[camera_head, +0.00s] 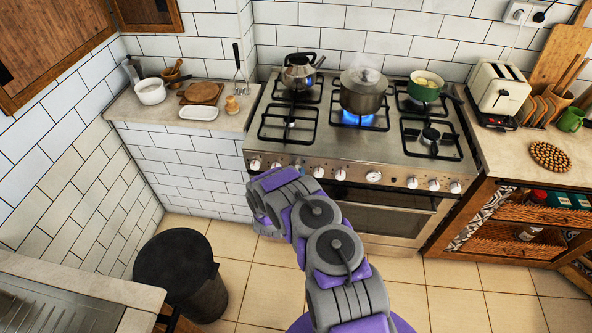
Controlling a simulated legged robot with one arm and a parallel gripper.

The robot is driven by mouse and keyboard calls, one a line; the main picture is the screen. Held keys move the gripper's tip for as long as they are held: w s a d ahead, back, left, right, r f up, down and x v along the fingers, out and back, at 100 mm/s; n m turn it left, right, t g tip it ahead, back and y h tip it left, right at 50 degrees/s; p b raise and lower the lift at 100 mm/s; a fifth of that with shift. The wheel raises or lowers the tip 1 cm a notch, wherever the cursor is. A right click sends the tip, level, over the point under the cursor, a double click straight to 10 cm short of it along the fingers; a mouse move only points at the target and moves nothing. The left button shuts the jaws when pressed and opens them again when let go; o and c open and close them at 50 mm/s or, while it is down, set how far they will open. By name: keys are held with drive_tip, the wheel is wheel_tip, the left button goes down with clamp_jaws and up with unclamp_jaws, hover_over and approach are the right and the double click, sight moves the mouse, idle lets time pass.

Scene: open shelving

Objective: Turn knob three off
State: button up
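The stove (360,150) stands against the back wall with a row of white knobs along its front panel. At the left are knobs (255,163), (318,171) and (340,174), with others partly behind my arm; more knobs (434,185) sit right of a round dial (373,176). No numbers are readable, so I cannot tell which is knob three. A blue flame burns under the steaming pot (363,91); a fainter blue glow shows under the kettle (299,72). My gripper (268,205) is just in front of the left knobs; its fingers are not clearly visible.
A green pot (426,86) stands on the back right burner. The left counter (230,120) holds a white pot, boards and a whisk. A black bin (180,265) stands on the floor at left. A toaster (498,92) is right of the stove. Floor before the oven is open.

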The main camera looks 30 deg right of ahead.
drive_tip(key=m+y+p, duration=0.1)
drive_tip(key=m+p, duration=0.7)
drive_tip(key=shift+p, duration=0.4)
drive_tip(key=shift+f+y, duration=0.1)
drive_tip(key=shift+y, duration=0.2)
drive_tip(key=o, duration=1.1)
drive_tip(key=shift+c, duration=0.2)
drive_tip(key=shift+a, duration=0.1)
drive_tip(key=p+v, duration=0.3)
drive_tip(key=v, duration=1.4)
